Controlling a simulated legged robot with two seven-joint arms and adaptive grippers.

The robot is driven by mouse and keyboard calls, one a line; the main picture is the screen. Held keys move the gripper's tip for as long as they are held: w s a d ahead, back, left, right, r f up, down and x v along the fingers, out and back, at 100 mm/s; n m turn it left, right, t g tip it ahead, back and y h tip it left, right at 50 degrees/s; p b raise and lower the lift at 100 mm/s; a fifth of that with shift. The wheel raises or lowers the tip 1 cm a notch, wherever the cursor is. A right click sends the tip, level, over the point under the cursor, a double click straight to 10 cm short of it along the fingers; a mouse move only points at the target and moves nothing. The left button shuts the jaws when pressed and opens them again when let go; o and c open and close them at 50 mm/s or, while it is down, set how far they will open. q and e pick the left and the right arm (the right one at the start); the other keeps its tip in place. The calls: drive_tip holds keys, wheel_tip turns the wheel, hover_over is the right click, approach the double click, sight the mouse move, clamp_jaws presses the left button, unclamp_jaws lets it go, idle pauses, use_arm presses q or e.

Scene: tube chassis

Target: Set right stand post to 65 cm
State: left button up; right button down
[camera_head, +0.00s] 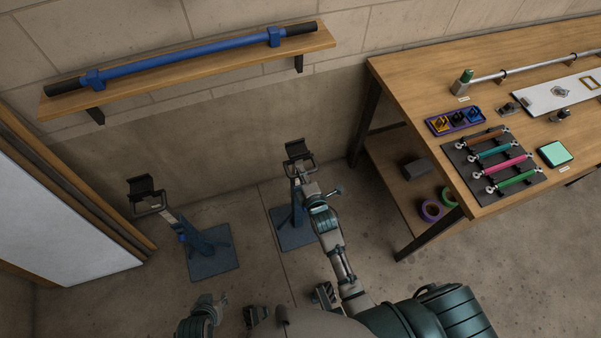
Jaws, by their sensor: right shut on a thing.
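The right stand has a dark cradle (297,150) on top, a blue post (298,212) and a flat blue base (294,240) on the floor. My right gripper (309,187) is at the upper part of this stand, just below the cradle, shut on the post. It hides part of the post, so the exact grip and any height marks cannot be made out. The left stand (205,243) stands apart to the left, its post leaning in the picture and its cradle (142,188) at the top. My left gripper (221,300) is low at the bottom edge, away from both stands; its fingers are too small to read.
A blue bar (185,58) with black ends lies on a wall shelf (200,70). A wooden workbench (400,80) at the right carries coloured shock absorbers (497,160) and small parts. A white panel (60,210) stands at the left. Floor between the stands is clear.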

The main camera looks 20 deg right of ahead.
drive_tip(key=shift+d+f, duration=0.25)
use_arm(q)
drive_tip(key=w+d+r+t+h+b, duration=0.1)
drive_tip(key=w+d+r+t+b, duration=0.1)
drive_tip(key=w+r+t, duration=0.1)
drive_tip(key=w+d+r+t+h+b, duration=0.1)
drive_tip(key=w+d+r+t+b, duration=0.1)
drive_tip(key=w+t, duration=0.3)
drive_tip(key=shift+w+d+r, duration=0.55)
drive_tip(key=shift+w+r, duration=0.25)
drive_tip(key=shift+w, duration=0.65)
use_arm(e)
wheel_tip(320, 180, down, 10)
drive_tip(key=shift+s+d+f, duration=0.15)
drive_tip(key=shift+d, duration=0.15)
drive_tip(key=c, duration=1.2)
unclamp_jaws()
drive_tip(key=shift+f, duration=0.1)
drive_tip(key=shift+o, duration=0.3)
drive_tip(key=shift+d, duration=0.1)
use_arm(q)
drive_tip(key=shift+d, duration=0.15)
use_arm(e)
drive_tip(key=v, duration=1.1)
drive_tip(key=shift+s, duration=0.35)
